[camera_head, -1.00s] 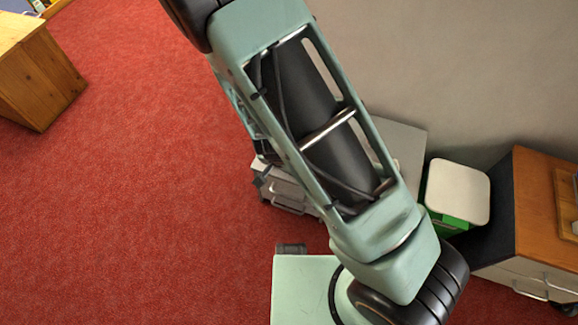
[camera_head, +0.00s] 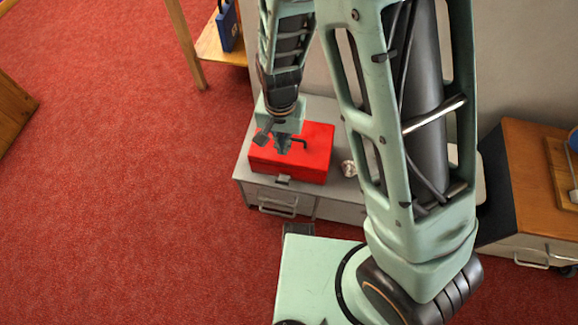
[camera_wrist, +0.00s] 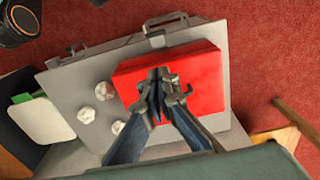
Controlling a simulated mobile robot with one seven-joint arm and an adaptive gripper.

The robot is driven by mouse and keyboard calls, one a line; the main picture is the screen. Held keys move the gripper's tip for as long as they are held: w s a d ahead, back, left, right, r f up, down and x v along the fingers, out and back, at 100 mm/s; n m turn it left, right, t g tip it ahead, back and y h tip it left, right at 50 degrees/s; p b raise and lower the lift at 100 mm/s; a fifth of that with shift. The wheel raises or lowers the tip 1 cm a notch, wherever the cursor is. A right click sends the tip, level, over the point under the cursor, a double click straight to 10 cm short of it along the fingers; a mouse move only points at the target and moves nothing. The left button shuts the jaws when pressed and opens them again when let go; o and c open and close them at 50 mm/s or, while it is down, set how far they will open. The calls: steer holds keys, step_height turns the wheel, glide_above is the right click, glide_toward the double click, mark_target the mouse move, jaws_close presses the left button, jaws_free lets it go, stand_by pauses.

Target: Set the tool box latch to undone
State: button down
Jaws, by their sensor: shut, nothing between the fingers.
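The red tool box (camera_head: 312,157) sits on a grey drawer cabinet, and its red top also fills the middle of the wrist view (camera_wrist: 205,76). A small grey latch (camera_head: 283,179) shows low on the box's front side. I cannot tell whether it is done up or undone. A dark handle shows on the lid. My gripper (camera_head: 283,148) points down over the lid, back from the latch. In the wrist view my gripper (camera_wrist: 161,80) is shut and empty. It covers part of the lid; whether it touches the box is unclear.
The grey cabinet (camera_head: 242,172) has drawer handles in front. Several pale crumpled lumps (camera_wrist: 104,90) lie on it beside the box. A white-lidded bin (camera_wrist: 42,122) stands beyond. A wooden cabinet (camera_head: 540,150) stands at right. Red carpet to the left is open.

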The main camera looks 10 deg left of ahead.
stand_by(0.4)
steer(key=f+b, duration=0.2)
steer(key=f, duration=0.3)
steer(key=f+b, duration=0.2)
steer(key=f, duration=0.3)
steer(key=shift+w+f, duration=0.2)
steer(key=shift+f, duration=0.1)
steer(key=s+f, duration=0.1)
steer(key=s+f+b, duration=0.1)
steer(key=shift+s+f, duration=0.1)
steer(key=shift+f, duration=0.2)
steer(key=shift+f, duration=0.1)
